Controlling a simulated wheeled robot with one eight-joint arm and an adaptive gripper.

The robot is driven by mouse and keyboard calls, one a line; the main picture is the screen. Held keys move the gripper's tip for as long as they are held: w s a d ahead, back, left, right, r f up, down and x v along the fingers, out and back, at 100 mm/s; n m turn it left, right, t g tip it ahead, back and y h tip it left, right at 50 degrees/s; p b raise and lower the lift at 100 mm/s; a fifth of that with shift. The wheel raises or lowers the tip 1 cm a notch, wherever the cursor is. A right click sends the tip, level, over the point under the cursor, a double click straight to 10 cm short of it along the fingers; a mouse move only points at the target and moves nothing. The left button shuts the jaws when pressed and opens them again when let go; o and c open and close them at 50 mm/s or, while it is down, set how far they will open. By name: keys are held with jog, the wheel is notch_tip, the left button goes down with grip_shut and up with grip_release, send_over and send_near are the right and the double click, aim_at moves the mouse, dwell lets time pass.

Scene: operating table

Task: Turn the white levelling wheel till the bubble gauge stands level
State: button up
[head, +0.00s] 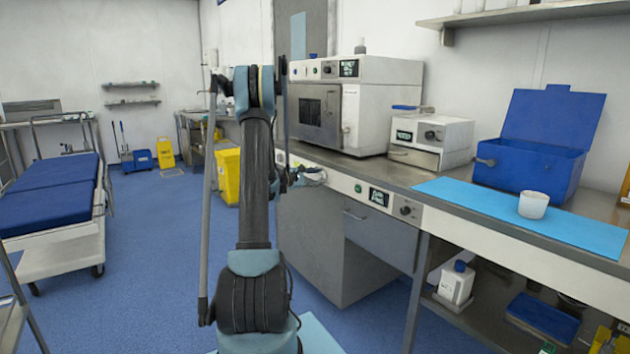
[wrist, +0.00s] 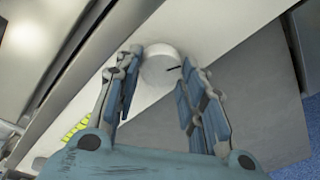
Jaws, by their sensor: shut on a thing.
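The white levelling wheel (wrist: 160,70) is a round white knob with a dark mark on its face, on the pale front panel of the bench. In the wrist view my gripper (wrist: 158,75) has one finger on each side of it, shut on the wheel. In the head view my gripper (head: 293,178) is at the bench front, partly hidden by my arm, with the white wheel (head: 314,174) beside it. A yellow-green striped piece (wrist: 79,128), perhaps the bubble gauge, shows left of the wheel, partly hidden by my gripper; I cannot read a bubble.
The bench front holds a display panel (head: 379,197) right of the wheel and a grey drawer (head: 368,232) below. On top stand a white oven (head: 375,95), a small white device (head: 440,138), a blue box (head: 530,170) and a white cup (head: 533,205) on a blue mat (head: 470,196).

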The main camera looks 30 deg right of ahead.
jog(key=shift+w+a+f+n, duration=0.1)
jog(key=shift+w+n, duration=0.05)
jog(key=shift+n, duration=0.35)
jog(key=o, duration=1.1)
jog(key=shift+f, duration=0.1)
jog(key=shift+c, duration=0.2)
jog(key=s+a+r, duration=0.1)
jog(key=a, duration=1)
jog(key=shift+s+a+r, duration=0.25)
jog(key=shift+a+r, duration=0.1)
jog(key=shift+a, duration=0.05)
